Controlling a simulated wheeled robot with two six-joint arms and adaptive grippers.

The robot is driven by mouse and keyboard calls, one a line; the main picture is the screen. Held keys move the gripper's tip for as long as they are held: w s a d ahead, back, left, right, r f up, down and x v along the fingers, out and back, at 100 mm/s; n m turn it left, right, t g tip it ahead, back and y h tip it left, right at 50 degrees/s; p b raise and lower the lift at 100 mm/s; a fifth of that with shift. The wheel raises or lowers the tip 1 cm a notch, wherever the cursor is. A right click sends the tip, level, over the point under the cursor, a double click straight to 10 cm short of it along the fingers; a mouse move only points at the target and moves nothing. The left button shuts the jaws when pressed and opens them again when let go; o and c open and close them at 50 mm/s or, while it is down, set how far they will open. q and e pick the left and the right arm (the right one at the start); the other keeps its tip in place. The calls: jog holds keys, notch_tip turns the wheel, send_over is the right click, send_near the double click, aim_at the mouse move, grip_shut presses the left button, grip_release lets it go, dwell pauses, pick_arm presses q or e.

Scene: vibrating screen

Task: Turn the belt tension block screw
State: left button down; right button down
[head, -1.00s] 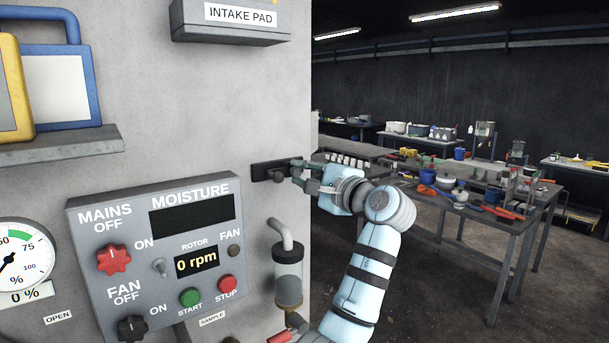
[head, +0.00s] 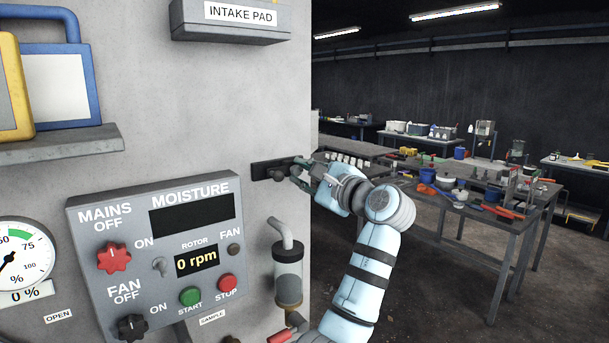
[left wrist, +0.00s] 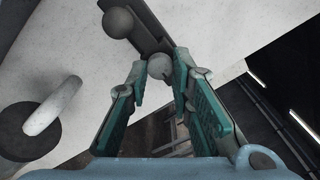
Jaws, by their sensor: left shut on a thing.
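The belt tension block (head: 261,170) is a dark bar on the grey machine wall, right of the moisture panel; it also shows in the left wrist view (left wrist: 150,30). Two rounded grey knobs stand on it. One knob (left wrist: 118,22) is free, left of my fingers in the left wrist view. The other, the screw knob (left wrist: 159,67), sits between the fingertips of my left gripper (left wrist: 157,74). My left gripper (head: 299,172) is shut on it at the bar's right end, and in the head view its fingers largely hide this knob. My right gripper is not in view.
The control panel (head: 150,262) is left of the arm. A pipe with a glass cup (head: 288,270) stands out from the wall just below the block. Cluttered workbenches (head: 470,195) stand behind at right.

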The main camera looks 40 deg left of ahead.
pick_arm(q)
jog(key=shift+r, duration=0.25)
jog(key=c, duration=1.8)
grip_release()
jog(key=shift+o, duration=0.5)
jog(key=shift+a+f, duration=0.1)
jog(key=shift+a, duration=0.05)
jog(key=v, duration=1.2)
jog(key=shift+w+a+f, duration=0.1)
